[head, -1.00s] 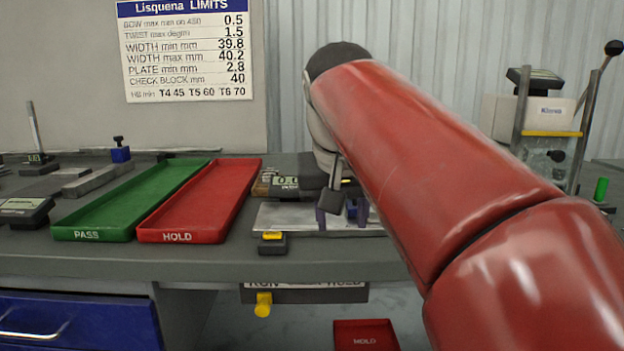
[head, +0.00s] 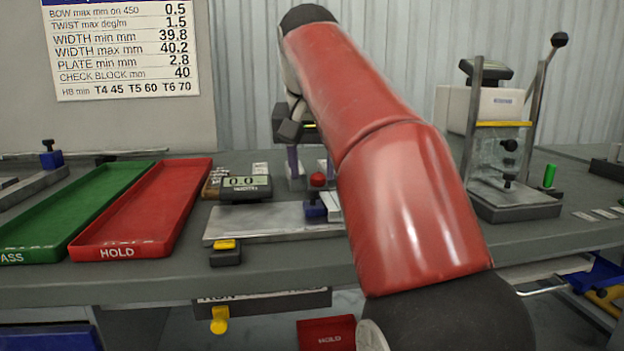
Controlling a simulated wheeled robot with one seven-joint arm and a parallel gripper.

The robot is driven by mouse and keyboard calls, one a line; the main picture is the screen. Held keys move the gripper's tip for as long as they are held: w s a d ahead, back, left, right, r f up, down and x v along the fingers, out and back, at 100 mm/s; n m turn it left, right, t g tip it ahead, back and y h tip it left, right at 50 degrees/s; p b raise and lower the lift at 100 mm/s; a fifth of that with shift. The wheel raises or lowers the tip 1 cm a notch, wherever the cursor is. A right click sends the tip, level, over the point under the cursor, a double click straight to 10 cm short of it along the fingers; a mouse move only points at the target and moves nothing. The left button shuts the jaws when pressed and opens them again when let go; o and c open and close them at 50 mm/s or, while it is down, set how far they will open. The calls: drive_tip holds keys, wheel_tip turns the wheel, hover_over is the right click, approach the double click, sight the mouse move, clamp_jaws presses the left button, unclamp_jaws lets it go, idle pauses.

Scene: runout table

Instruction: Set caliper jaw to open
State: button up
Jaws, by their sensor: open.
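The gauge with a display (head: 246,186) reading 0.0 stands at the back of a pale metal plate (head: 265,222) on the bench. A small blue block with a red knob (head: 317,181) stands at the plate's right part, beside a pale block; I take it for the caliper jaw. Whether it is open or shut I cannot tell. My gripper (head: 309,172) points down with its purple fingers apart and empty. It is behind and above the knob, apart from it as far as I can see. My red arm hides the plate's right end.
A red HOLD tray (head: 150,212) and a green PASS tray (head: 60,215) lie to the left. A black block with a yellow top (head: 226,254) is at the bench's front edge. A tester frame with a lever (head: 512,200) stands to the right.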

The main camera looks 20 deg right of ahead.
sight(313, 189)
drive_tip(key=shift+x, duration=1.65)
clamp_jaws()
